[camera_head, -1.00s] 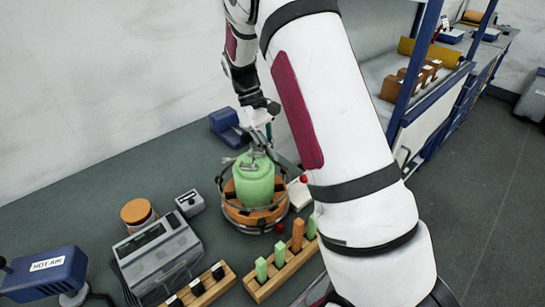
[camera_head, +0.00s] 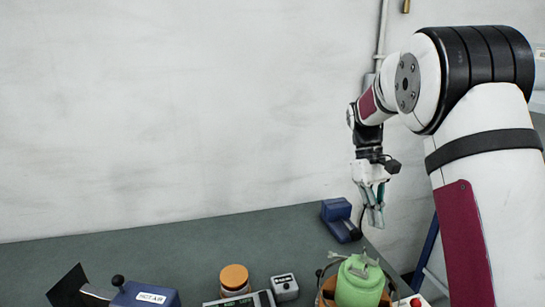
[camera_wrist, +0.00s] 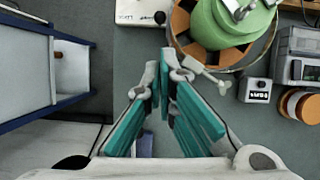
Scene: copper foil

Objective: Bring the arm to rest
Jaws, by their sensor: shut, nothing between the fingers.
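My gripper (camera_head: 375,218) hangs from my white arm, fingers pointing down, above the right end of the bench in the head view. Its teal fingers are shut and empty. In the wrist view its fingertips (camera_wrist: 164,75) come close together, with bench top below them. The green container (camera_head: 360,281) sits in an orange holder (camera_head: 328,290) below and slightly left of the gripper, apart from it. The green container also shows in the wrist view (camera_wrist: 217,22), beyond the fingertips.
A blue device (camera_head: 340,220) stands near the wall behind the gripper. An orange-lidded jar (camera_head: 234,278), a small grey box (camera_head: 285,288) and a blue hot-air unit (camera_head: 145,294) stand along the bench. Blue-framed shelving (camera_wrist: 50,65) is at left in the wrist view. The back-left bench is clear.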

